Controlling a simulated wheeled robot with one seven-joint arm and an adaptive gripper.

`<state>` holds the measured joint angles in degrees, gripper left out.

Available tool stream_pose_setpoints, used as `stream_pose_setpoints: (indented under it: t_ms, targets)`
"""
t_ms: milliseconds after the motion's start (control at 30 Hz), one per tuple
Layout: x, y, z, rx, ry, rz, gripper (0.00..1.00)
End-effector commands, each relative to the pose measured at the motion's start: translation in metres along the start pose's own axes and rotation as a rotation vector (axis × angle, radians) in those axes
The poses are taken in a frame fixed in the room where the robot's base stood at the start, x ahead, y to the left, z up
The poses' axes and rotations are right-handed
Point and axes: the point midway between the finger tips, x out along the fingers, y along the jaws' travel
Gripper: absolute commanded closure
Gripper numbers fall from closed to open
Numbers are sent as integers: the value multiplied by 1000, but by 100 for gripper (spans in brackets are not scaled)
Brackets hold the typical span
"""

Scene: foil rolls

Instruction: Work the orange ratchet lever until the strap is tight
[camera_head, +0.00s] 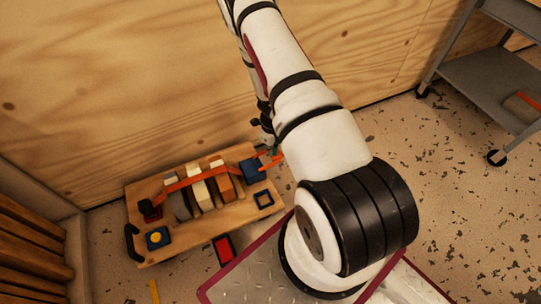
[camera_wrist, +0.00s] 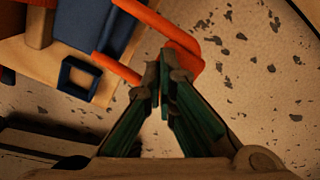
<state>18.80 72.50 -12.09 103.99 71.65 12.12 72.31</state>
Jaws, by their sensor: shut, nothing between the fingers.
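The orange ratchet lever (camera_head: 269,162) sticks out to the right from the blue ratchet body (camera_head: 252,170) at the right end of a wooden board. In the wrist view the lever (camera_wrist: 118,69) shows as an orange frame with a wider end (camera_wrist: 185,57). An orange strap (camera_head: 196,180) runs from the ratchet across several foil rolls to an anchor at the left. My gripper (camera_wrist: 163,75) is shut and empty, with its fingertips close to the lever's outer end. I cannot tell whether they touch it. In the head view my arm partly hides the gripper.
The wooden board (camera_head: 160,253) lies on the speckled floor by the plywood wall. A red item (camera_head: 223,249) lies in front. A grey cart (camera_head: 490,80) stands at the right.

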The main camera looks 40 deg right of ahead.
Motion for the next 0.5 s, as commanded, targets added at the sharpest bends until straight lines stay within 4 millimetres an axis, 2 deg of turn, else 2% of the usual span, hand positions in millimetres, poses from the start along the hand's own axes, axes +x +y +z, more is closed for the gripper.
stream_pose_setpoints:
  t_ms: [400,500]
  targets:
    - [21,1,0,0,0,2,100]
    - [19,1,0,-1,0,2,100]
